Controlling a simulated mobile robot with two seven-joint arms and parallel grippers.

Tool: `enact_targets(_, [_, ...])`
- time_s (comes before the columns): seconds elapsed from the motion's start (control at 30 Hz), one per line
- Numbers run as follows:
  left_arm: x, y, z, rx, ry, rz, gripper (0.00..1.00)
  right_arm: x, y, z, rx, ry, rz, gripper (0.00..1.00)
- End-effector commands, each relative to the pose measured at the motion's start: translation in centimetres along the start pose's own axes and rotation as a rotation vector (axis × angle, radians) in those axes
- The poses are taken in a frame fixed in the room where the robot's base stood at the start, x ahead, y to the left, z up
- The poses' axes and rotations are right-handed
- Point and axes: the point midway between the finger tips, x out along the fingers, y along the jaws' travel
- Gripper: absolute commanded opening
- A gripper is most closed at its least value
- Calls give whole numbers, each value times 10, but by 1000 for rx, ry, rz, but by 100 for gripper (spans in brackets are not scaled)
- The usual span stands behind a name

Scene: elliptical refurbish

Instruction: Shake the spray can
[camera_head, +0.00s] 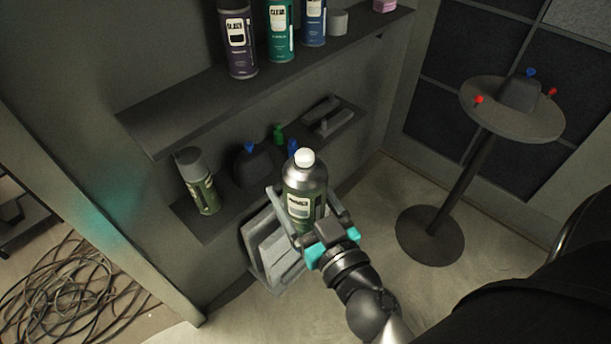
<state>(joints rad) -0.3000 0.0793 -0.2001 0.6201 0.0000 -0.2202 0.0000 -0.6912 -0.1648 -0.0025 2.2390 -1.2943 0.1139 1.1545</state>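A spray can (304,179) with a silver shoulder, white top and a dark green body with a pale label stands nearly upright between the fingers of my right gripper (305,203). The fingers lie along both sides of the can, and it is held in front of the lower shelf, clear of the floor. The can's lower end is hidden behind the gripper. The arm comes in from the bottom, right of centre. My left gripper is not in view.
Purple (238,40), teal (280,30) and blue (313,22) cans stand on the upper shelf (190,112). A grey-capped can (199,182) stands on the lower shelf (208,226). A round pedestal table (500,122) stands right; coiled cables (75,298) lie lower left.

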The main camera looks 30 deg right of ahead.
Motion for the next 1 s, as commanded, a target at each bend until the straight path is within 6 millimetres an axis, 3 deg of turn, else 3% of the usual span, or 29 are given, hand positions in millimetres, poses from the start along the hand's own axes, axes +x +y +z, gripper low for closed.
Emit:
enact_targets(0.23, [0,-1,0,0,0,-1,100,-3,-3,-28,8,-9,-5,0])
enact_targets(0.33, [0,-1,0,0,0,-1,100,-1,-2,-50,11,2,-2,0])
enact_targets(0.43, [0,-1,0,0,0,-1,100,-2,-2,-56,11,-11,0,0])
enact_targets(0.87, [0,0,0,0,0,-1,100,-2,0,3,17,-15,16,0])
enact_targets(1.0, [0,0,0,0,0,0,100,-1,0,29,19,-18,12,0])
